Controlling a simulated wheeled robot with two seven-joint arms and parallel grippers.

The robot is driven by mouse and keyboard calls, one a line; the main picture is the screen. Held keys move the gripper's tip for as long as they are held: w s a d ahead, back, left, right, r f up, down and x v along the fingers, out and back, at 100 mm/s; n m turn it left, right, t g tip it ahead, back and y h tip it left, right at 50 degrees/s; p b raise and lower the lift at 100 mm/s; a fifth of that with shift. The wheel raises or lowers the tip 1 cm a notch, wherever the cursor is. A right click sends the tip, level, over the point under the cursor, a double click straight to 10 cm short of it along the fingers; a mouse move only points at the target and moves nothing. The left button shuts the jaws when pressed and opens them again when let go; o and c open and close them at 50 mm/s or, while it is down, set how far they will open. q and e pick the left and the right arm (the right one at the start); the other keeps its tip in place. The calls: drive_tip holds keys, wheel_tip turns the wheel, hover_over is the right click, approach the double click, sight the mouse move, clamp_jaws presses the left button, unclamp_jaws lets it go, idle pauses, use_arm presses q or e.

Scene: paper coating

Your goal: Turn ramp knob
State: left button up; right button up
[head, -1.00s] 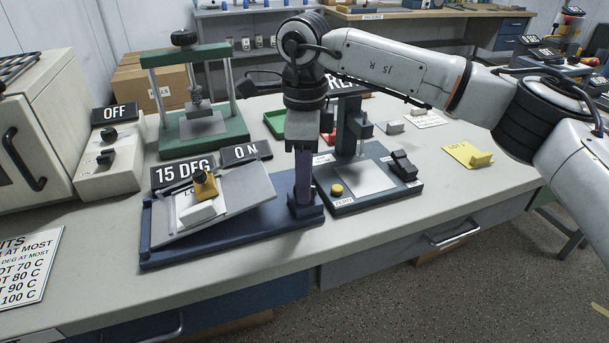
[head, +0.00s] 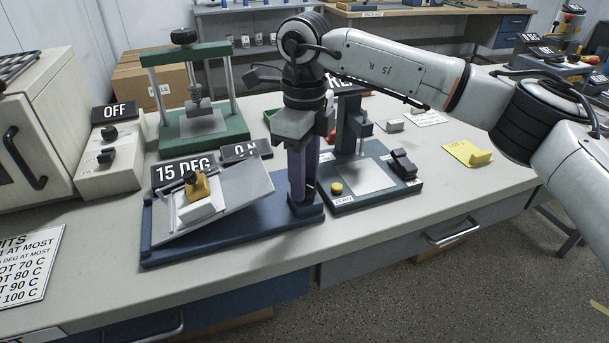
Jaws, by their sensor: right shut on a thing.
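The ramp is a blue base (head: 235,244) with a tilted pale plate (head: 245,190), left of centre in the head view. My left gripper is not in view.
A dark scale-like device with a yellow button (head: 337,188) stands close to the right of my gripper. A green press (head: 205,141) stands behind the ramp. A control box (head: 108,164) with an OFF sign (head: 113,111) is at left. The bench's right front is clear.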

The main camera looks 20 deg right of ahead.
drive_tip(key=o, duration=1)
drive_tip(key=shift+o, duration=0.2)
wheel_tip(320, 180, up, 10)
drive_tip(key=shift+r, duration=0.2)
